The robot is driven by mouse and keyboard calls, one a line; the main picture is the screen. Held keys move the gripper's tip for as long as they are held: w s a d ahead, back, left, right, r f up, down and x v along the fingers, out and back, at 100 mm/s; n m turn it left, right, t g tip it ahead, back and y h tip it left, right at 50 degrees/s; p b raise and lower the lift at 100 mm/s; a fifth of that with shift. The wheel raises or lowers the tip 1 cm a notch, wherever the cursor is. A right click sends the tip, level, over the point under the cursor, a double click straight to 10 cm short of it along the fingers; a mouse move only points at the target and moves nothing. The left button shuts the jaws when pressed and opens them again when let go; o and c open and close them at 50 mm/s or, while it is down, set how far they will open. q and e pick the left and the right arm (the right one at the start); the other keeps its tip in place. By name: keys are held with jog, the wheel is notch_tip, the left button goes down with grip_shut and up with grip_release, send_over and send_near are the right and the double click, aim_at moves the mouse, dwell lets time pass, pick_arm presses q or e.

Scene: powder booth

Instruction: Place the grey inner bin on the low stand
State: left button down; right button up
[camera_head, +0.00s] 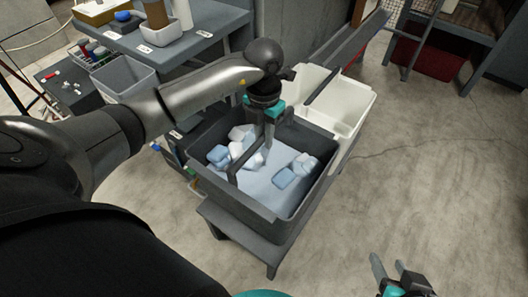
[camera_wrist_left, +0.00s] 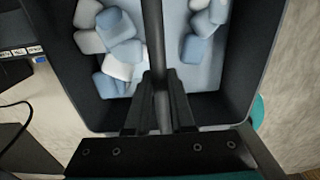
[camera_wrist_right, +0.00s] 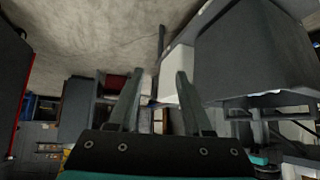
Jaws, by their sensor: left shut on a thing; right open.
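The grey inner bin (camera_head: 262,221) holds several pale blue and white soft blocks and stands upright over the low stand (camera_head: 232,229). I cannot tell whether its base fully rests on it. My left gripper (camera_head: 266,133) is above the bin, shut on its dark bar handle (camera_head: 233,163). In the left wrist view the handle (camera_wrist_left: 153,40) runs between the fingers (camera_wrist_left: 160,100), with the bin wall (camera_wrist_left: 255,60) around the blocks. My right gripper (camera_head: 392,277) is open and empty at lower right, apart from the bin. It also shows open in the right wrist view (camera_wrist_right: 155,90).
A white bin (camera_head: 345,103) stands right behind the grey bin. A workbench (camera_head: 195,40) with containers is at upper left, beside a small grey box (camera_head: 122,78). A red bin (camera_head: 425,60) lies under a rack at the back right. The concrete floor (camera_head: 420,180) at right is clear.

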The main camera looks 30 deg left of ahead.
aim_at(264, 168)
pick_arm(q)
jog(key=shift+f, duration=0.65)
jog(key=shift+f+b, duration=0.8)
jog(key=shift+f, duration=0.3)
jog(key=shift+f+b, duration=0.45)
jog(key=shift+f, duration=0.45)
pick_arm(e)
jog(key=shift+w+a+r+t+y, duration=0.25)
jog(key=shift+a+t+y, duration=0.2)
jog(key=shift+a+t, duration=0.35)
jog(key=shift+w+a+r+t+y, duration=0.2)
jog(key=shift+w+a+t+y, duration=0.2)
jog(key=shift+a+t, duration=0.4)
jog(key=shift+w+a+r+t+y, duration=0.25)
jog(key=shift+a+t+y, duration=0.2)
jog(key=shift+a+t, duration=0.35)
pick_arm(q)
jog(key=shift+f, duration=0.1)
pick_arm(e)
jog(key=shift+a, duration=0.1)
pick_arm(q)
jog(key=c, duration=0.8)
grip_release()
jog(key=shift+o, duration=0.2)
